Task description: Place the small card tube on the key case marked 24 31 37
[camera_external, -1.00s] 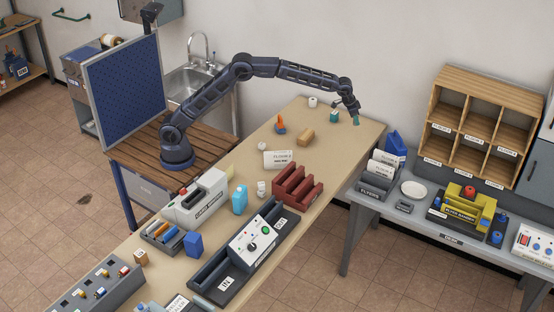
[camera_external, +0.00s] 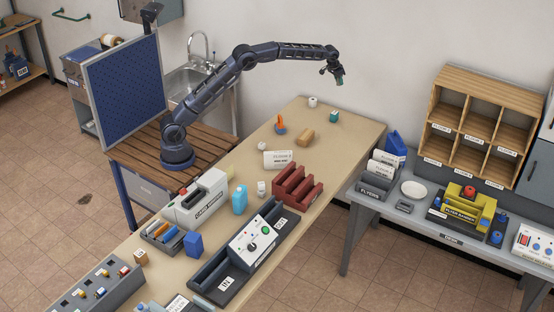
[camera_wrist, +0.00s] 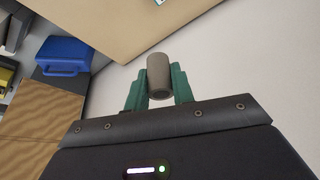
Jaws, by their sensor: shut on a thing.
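My gripper (camera_external: 339,80) is raised in the air above the far end of the long table. Its green fingers (camera_wrist: 133,93) are shut on the small card tube (camera_wrist: 158,75), a grey-brown cylinder between them in the wrist view. The tube is too small to make out in the external view. I cannot read the marking 24 31 37 on anything, so I cannot tell which thing is the key case. A small teal block (camera_external: 334,116) stands on the table below my gripper.
A white roll (camera_external: 313,102), a tan block (camera_external: 306,137) and an orange item (camera_external: 280,125) stand on the table's (camera_external: 355,135) far end. A dark red rack (camera_external: 297,187) stands nearer.

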